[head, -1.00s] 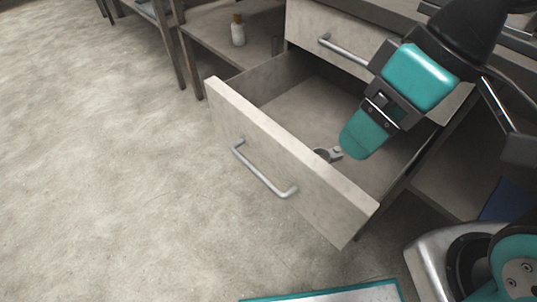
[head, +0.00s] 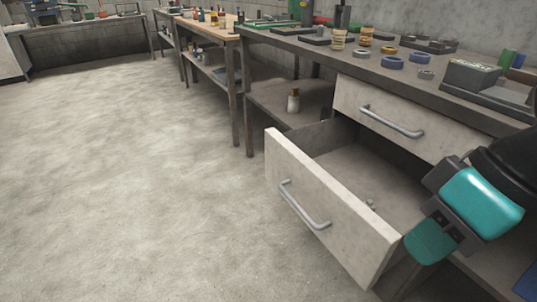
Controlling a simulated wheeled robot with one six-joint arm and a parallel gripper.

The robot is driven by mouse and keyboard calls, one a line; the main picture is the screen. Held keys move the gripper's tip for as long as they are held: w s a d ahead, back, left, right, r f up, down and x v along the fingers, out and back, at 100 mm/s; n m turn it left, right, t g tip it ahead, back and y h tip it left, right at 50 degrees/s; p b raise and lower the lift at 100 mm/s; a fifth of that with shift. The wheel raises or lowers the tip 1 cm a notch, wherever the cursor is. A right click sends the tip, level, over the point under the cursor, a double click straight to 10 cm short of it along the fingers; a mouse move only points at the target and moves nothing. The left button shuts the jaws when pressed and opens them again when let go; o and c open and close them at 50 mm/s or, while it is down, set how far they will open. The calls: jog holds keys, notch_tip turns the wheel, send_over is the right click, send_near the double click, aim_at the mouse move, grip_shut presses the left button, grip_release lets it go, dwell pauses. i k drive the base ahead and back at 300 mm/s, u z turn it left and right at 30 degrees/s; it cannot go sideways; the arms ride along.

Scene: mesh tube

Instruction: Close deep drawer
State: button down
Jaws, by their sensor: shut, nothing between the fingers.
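The deep drawer (head: 333,207) is pulled well out below a shallower drawer. Its pale front panel faces left and carries a metal bar handle (head: 303,206). A small object (head: 370,204) lies inside it, partly hidden by the front panel. My gripper (head: 430,244), with teal fingers, is at the right, in front of the drawer's right side in the picture. The fingers look closed together and hold nothing. I cannot tell whether they touch the drawer's side.
The upper drawer (head: 400,118) is shut. The workbench top (head: 330,52) above carries rings, tools and boxes. A bottle (head: 293,100) stands on a low shelf to the left of the drawer. The floor (head: 140,180) in front of the drawer is clear.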

aim_at(324, 170)
jog(key=u, duration=1.8)
jog(key=k, duration=0.6)
jog(key=z, duration=0.75)
jog(key=i, duration=0.95)
jog(key=u, duration=0.05)
